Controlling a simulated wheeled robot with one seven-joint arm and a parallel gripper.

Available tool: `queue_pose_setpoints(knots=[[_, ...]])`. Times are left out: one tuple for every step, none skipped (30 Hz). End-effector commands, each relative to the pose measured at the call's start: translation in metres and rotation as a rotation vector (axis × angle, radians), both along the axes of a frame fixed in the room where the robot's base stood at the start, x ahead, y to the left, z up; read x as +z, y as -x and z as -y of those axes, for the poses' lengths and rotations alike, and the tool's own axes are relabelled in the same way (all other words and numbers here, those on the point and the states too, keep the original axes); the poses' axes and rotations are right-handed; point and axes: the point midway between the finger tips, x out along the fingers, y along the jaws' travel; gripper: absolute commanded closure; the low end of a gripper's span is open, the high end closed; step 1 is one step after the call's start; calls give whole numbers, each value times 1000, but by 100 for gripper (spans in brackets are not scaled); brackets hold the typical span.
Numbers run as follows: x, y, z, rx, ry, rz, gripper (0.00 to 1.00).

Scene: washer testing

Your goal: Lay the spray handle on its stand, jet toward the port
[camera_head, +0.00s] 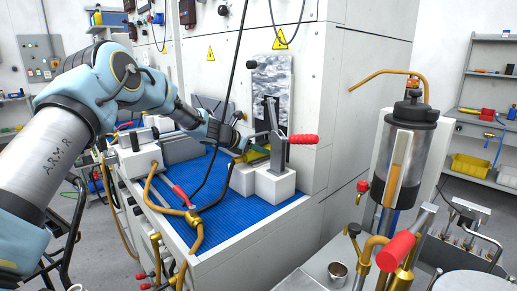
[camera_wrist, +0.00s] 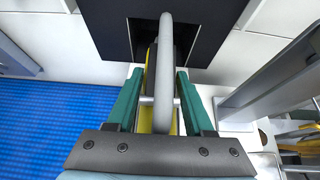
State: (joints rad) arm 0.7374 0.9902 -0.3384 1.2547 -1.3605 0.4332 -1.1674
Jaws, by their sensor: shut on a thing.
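The spray handle appears to be the yellow body with a light grey curved bar (camera_wrist: 167,60) between my gripper's green fingers in the wrist view. My gripper (camera_wrist: 160,75) is shut on it; the grip contact is partly hidden. In the head view my gripper (camera_head: 245,148) reaches right, just above white blocks (camera_head: 276,186), which look like the stand. A yellow piece (camera_head: 258,155) shows there beside the fingers. A black square panel (camera_wrist: 105,28) is straight ahead in the wrist view; whether it holds the port I cannot tell. The jet end is hidden.
A grey metal lever with a red grip (camera_head: 302,139) rises at the blocks. Blue ribbed matting (camera_head: 235,222) covers the bench. A black hose and a brass fitting (camera_head: 193,218) lie at its front. A clear cylinder (camera_head: 405,155) stands right. The white machine wall is close behind.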

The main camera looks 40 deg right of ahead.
Motion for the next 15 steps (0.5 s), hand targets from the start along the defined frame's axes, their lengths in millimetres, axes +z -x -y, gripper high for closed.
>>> queue_pose_setpoints(knots=[[-2,0,0,0,2,1,100],[-3,0,0,0,2,1,100],[-3,0,0,0,2,1,100],[-3,0,0,0,2,1,100],[-3,0,0,0,2,1,100],[-3,0,0,0,2,1,100],[-3,0,0,0,2,1,100],[-3,0,0,0,2,1,100],[-3,0,0,0,2,1,100],[-3,0,0,0,2,1,100],[-3,0,0,0,2,1,100],[-3,0,0,0,1,1,47],[-3,0,0,0,1,1,43],[-3,0,0,0,1,1,40],[-4,0,0,0,1,1,35]])
